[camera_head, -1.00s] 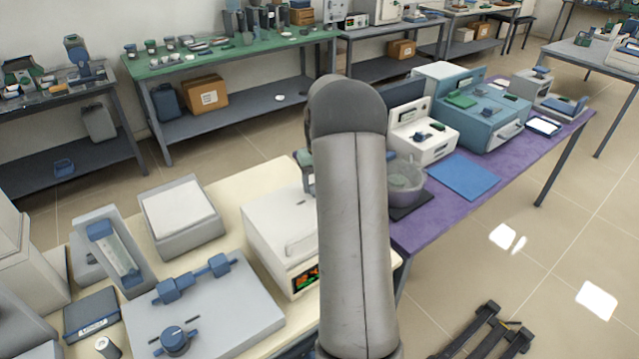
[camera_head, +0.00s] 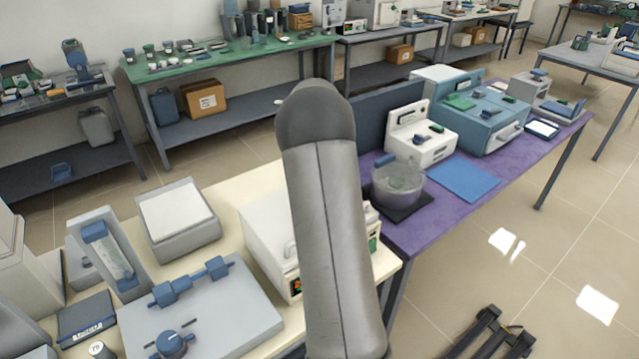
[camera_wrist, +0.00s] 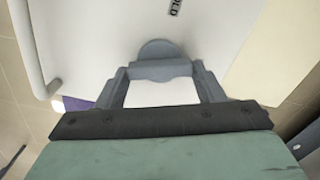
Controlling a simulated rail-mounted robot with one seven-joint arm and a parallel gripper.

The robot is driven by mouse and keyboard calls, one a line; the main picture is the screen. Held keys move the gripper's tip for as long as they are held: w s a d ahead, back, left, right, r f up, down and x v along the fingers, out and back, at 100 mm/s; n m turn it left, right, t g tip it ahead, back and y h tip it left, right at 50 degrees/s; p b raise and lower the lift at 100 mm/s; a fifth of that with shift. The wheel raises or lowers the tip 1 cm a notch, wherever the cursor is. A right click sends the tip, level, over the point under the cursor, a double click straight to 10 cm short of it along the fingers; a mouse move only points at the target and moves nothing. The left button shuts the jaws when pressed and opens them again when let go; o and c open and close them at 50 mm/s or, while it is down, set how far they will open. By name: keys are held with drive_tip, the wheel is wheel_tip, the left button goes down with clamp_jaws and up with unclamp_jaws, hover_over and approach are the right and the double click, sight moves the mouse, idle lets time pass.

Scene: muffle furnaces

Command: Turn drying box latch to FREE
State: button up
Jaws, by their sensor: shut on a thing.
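A white box with a lit display, which I take to be the drying box (camera_head: 265,235), stands on the cream bench in the head view, partly hidden by my arm. In the wrist view its white face (camera_wrist: 100,25) fills the top, with a partly cut-off label ending in "OLD" (camera_wrist: 174,7). A grey latch with a rounded end (camera_wrist: 160,48) lies at the fingertips. My gripper (camera_wrist: 160,72) is shut on this latch. In the head view my arm hides the gripper and the latch.
A pale bar handle (camera_wrist: 35,55) runs along the left of the white face. In the head view, a grey plate with blue knobs (camera_head: 235,310) lies left of the box. A clear bowl (camera_head: 398,185) stands on the purple bench to the right.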

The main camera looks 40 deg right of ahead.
drive_tip(key=shift+r+m, duration=0.1)
drive_tip(key=shift+m, duration=1.8)
drive_tip(key=o, duration=1)
wheel_tip(320, 180, up, 17)
drive_tip(key=shift+s+r+b, duration=0.1)
drive_tip(key=shift+r+b, duration=0.05)
drive_tip(key=shift+b, duration=0.25)
